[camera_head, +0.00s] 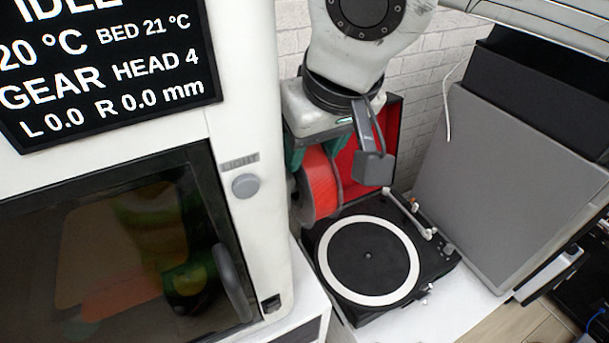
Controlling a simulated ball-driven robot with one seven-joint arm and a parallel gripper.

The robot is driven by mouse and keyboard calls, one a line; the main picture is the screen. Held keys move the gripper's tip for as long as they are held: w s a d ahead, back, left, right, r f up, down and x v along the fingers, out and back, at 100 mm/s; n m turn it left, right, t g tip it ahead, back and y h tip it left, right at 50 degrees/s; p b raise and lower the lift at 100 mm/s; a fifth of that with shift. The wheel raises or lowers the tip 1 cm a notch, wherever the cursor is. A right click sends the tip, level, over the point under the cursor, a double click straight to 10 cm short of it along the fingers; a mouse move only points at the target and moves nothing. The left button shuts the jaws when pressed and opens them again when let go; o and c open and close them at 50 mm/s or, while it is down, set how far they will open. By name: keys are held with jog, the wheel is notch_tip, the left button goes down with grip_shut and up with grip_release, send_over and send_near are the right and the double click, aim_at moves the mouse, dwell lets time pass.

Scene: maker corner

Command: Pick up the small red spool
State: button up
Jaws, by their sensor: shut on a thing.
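The small red spool (321,184) has red filament between grey flanges. It hangs upright below my gripper (318,158), above the back left of the turntable. My gripper points down and is shut on the spool at its upper part. Teal parts of the gripper show at the spool's top. The exact finger contact is partly hidden by the gripper body and by a grey block on its right.
A black turntable (327,234) with a white-ringed platter lies below. A white machine with a display (110,55) and dark door stands close on the left. A red panel (387,125) is behind the gripper. A large grey panel (500,185) stands on the right.

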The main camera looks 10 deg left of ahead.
grip_shut()
jog(key=shift+r, duration=0.1)
